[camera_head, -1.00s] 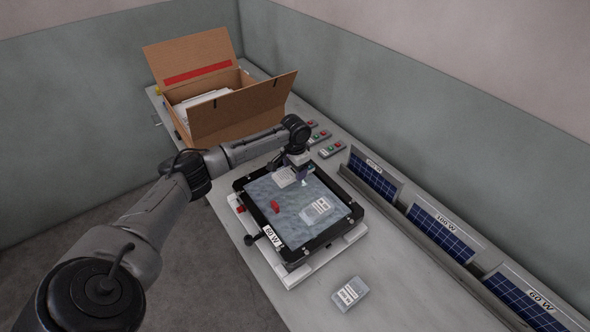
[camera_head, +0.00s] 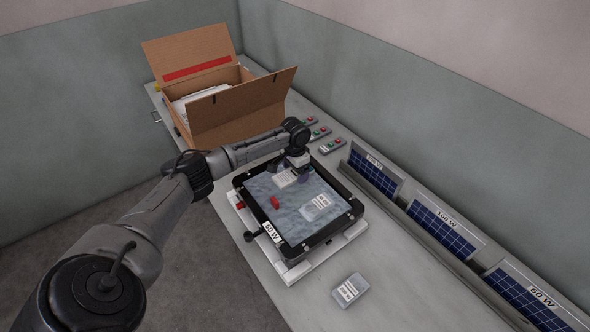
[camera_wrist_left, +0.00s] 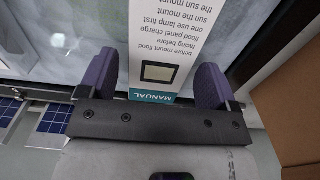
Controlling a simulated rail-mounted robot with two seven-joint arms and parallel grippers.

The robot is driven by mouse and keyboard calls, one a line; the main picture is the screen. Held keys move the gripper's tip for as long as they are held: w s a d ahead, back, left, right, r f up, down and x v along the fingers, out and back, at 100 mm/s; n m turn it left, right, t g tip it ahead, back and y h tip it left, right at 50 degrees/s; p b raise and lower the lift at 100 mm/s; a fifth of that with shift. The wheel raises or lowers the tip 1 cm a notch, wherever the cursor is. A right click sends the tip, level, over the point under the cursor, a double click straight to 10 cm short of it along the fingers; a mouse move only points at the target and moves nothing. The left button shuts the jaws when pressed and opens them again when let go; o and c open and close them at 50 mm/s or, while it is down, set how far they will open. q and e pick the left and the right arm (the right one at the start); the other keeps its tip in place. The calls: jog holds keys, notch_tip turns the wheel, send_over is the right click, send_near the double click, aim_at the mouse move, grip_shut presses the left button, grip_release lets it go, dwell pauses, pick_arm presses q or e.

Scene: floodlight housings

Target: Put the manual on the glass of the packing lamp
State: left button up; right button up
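The packing lamp (camera_head: 328,240) is a black-framed floodlight with a grey-blue glass, labelled 60 W, on a white stand on the bench. The manual (camera_head: 283,180), a white printed card, lies on the far part of its glass. In the left wrist view the manual (camera_wrist_left: 160,50) shows its text and teal MANUAL strip. My left gripper (camera_head: 300,172) is low over the far edge of the lamp. Its purple fingers (camera_wrist_left: 155,85) stand on both sides of the manual, with a gap visible at least on one side. My right gripper is not in view.
A grey labelled pack (camera_head: 316,207) and a small red part (camera_head: 275,202) lie on the glass. Another pack (camera_head: 350,289) lies on the bench. An open cardboard box (camera_head: 238,112) stands behind. Solar panels (camera_head: 440,232) line the right, near several button boxes (camera_head: 332,146).

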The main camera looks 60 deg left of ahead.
pick_arm(q)
jog(key=shift+o, duration=0.6)
jog(key=shift+r, duration=0.35)
notch_tip(320, 180, up, 13)
jog(key=p, duration=0.2)
